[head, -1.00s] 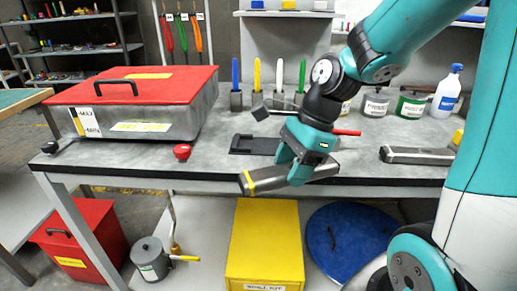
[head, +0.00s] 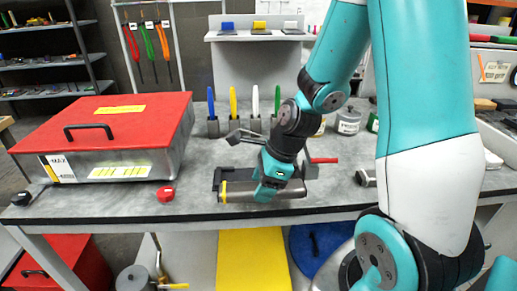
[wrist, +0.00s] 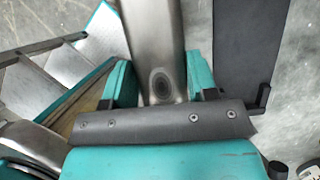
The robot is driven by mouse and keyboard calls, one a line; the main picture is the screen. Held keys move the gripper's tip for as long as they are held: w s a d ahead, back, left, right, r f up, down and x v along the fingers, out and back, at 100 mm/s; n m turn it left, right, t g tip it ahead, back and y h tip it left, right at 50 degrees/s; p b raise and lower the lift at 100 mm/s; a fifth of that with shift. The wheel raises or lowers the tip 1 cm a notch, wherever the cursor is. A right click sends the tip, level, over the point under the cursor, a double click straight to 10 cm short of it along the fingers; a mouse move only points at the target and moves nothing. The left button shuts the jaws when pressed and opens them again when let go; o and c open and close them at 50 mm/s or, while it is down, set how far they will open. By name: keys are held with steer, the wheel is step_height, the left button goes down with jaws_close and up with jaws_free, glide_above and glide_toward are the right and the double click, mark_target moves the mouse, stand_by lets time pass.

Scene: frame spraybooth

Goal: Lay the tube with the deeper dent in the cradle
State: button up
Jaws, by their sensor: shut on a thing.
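My gripper (head: 268,192) is shut around the middle of a grey metal tube (head: 238,193) with a yellow band near its left end. The tube lies nearly level across the picture, over the table's front edge. In the wrist view the tube (wrist: 152,30) runs between my fingers and shows a dark oval dent. The dark cradle (head: 219,175) is just behind the tube, partly hidden by it and my gripper. A dark flat plate, apparently the cradle, shows beside the tube in the wrist view (wrist: 250,45). Another metal tube (head: 364,178) lies to the right, mostly hidden by my arm.
A grey box with a red lid (head: 110,120) fills the table's left side. A red knob (head: 166,194) sits by the front edge. Several coloured upright tools (head: 233,103) and lidded pots (head: 347,122) stand behind. A red-handled item (head: 324,160) is close right of my gripper.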

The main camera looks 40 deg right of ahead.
steer(key=shift+w+d+r+p, duration=0.2)
steer(key=shift+r+p, duration=0.25)
steer(key=shift+p, duration=0.4)
steer(key=w+d, duration=0.2)
steer(key=w, duration=0.1)
steer(key=w+d+p, duration=0.1)
steer(key=w, duration=0.1)
steer(key=w+d+f+p, duration=0.1)
steer(key=w+d, duration=0.1)
steer(key=w, duration=0.1)
steer(key=shift+w+d, duration=0.3)
steer(key=shift+d, duration=0.05)
steer(key=shift+w+d+f, duration=0.1)
steer(key=shift+f, duration=0.05)
steer(key=shift+f+p, duration=0.3)
steer(key=shift+f, duration=1.35)
steer(key=shift+f, duration=0.1)
steer(key=o, duration=1.1)
